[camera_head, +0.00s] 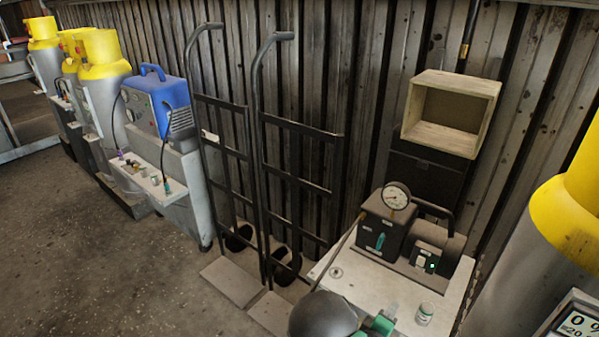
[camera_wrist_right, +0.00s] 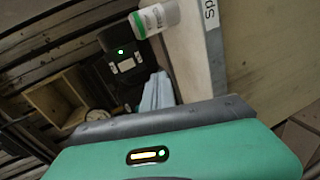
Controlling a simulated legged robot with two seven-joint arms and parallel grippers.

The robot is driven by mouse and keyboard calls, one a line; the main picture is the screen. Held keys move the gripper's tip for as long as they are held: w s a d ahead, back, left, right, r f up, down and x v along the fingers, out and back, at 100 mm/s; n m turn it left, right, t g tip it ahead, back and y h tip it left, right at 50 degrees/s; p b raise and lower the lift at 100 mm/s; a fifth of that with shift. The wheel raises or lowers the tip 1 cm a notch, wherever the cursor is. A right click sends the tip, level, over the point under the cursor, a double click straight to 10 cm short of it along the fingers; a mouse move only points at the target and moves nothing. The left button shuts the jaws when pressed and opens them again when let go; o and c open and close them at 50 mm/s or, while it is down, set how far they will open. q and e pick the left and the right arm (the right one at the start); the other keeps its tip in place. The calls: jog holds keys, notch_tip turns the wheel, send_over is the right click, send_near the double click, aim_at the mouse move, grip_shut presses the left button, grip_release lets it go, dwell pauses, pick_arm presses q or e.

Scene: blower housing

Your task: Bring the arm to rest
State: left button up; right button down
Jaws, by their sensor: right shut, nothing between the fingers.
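My right gripper (camera_head: 384,321) shows at the bottom of the head view as green and grey parts, low at the front edge of the white-topped bench (camera_head: 350,283). It is shut and empty. In the right wrist view, its green body fills the bottom, and the fingertips cannot be made out clearly. A small white jar with a green label (camera_head: 424,314) stands on the bench just right of the gripper; it also shows in the wrist view (camera_wrist_right: 157,18). My left gripper is not in view.
A dark device with a round gauge (camera_head: 397,196) stands on the bench. An open wooden box (camera_head: 451,112) is above it by the wall. Two hand trucks (camera_head: 300,180) lean left of the bench. Yellow-topped cylinders (camera_head: 105,60) and a blue unit (camera_head: 160,100) stand further left. The left floor is open.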

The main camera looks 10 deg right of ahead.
jog(key=s+a+r+m+g+y+p, duration=0.25)
jog(key=s+a+r+y, duration=0.2)
jog(key=a, duration=0.35)
jog(key=s+a+r+m+g+y+p, duration=0.1)
jog(key=s+a+r+m+g+y, duration=0.15)
jog(key=a+y, duration=0.45)
jog(key=s+a+r+m+g+p, duration=0.1)
jog(key=s+r, duration=0.3)
jog(key=s, duration=0.5)
jog(key=shift+s+r+m+g, duration=0.25)
jog(key=shift+s+m+g, duration=0.2)
jog(key=shift+g, duration=0.35)
